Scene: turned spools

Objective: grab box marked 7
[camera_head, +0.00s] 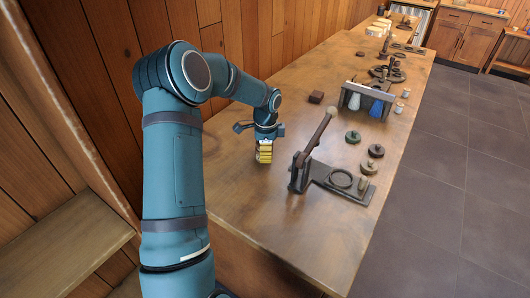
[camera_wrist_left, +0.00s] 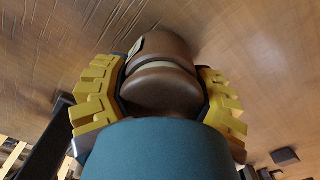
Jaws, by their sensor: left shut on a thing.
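My left gripper (camera_head: 264,153) is low over the near part of the wooden bench, its yellow finger pads close together. In the left wrist view my left gripper (camera_wrist_left: 160,105) is shut on a brown, rounded, turned box (camera_wrist_left: 160,85), one pad on each side. A small pale label (camera_wrist_left: 137,47) shows at the box's upper left edge; I cannot read any mark on it. In the head view the fingers hide the box, and I cannot tell whether it touches the bench. My right gripper is not in view.
A lever press (camera_head: 312,148) stands right of my gripper, with several small round pieces (camera_head: 352,137) beyond. A small dark red block (camera_head: 316,97) and a rack (camera_head: 345,97) with white and blue bottles stand farther back. The bench (camera_head: 235,185) is bare around my gripper.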

